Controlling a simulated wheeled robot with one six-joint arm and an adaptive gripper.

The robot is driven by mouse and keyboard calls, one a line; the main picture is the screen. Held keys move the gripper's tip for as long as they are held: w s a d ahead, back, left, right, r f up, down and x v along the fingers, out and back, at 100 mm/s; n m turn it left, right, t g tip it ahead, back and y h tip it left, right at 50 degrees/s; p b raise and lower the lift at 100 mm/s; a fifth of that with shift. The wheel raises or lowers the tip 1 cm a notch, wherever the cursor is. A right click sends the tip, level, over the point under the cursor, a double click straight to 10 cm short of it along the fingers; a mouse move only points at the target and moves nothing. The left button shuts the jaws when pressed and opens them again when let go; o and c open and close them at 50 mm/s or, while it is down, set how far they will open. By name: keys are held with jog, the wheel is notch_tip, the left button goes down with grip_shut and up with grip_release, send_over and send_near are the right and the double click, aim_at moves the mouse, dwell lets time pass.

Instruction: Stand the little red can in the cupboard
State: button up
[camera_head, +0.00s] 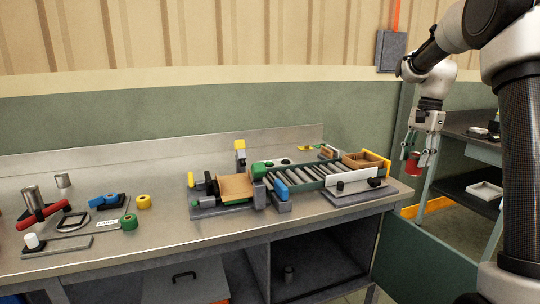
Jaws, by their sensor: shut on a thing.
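The little red can (413,163) is held upright between the fingers of my gripper (418,160), at the right of the head view. My gripper is shut on it and hangs in the air, to the right of the bench's end and in front of a shelf unit. The cupboard (257,278) is under the bench. A green door (423,262) stands open at the cupboard's right side.
A roller conveyor (310,178) with a wooden box (363,160) stands on the steel bench (160,228). Tools and tape rolls lie at the left. The shelf unit (465,185) at the right holds a white tray (484,190).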

aim_at(410, 169)
jog(key=shift+w+d+f+n, duration=0.3)
jog(key=shift+w+n, duration=0.2)
jog(key=shift+n, duration=0.2)
jog(key=f+n, duration=0.2)
jog(key=f, duration=0.1)
jog(key=w+f+n, duration=0.1)
jog(key=f, duration=0.1)
jog(key=shift+a, duration=0.25)
jog(key=s+a+f+n, duration=0.3)
jog(key=a+f, duration=0.4)
jog(key=f, duration=0.3)
jog(key=s+a+f+n+h, duration=0.1)
jog(key=s+a+f+n, duration=0.2)
jog(key=f, duration=0.7)
jog(key=a+n, duration=0.2)
jog(key=a, duration=0.2)
jog(key=shift+s+a+f+g, duration=0.2)
jog(key=shift+f+g, duration=0.1)
jog(key=shift+g, duration=0.1)
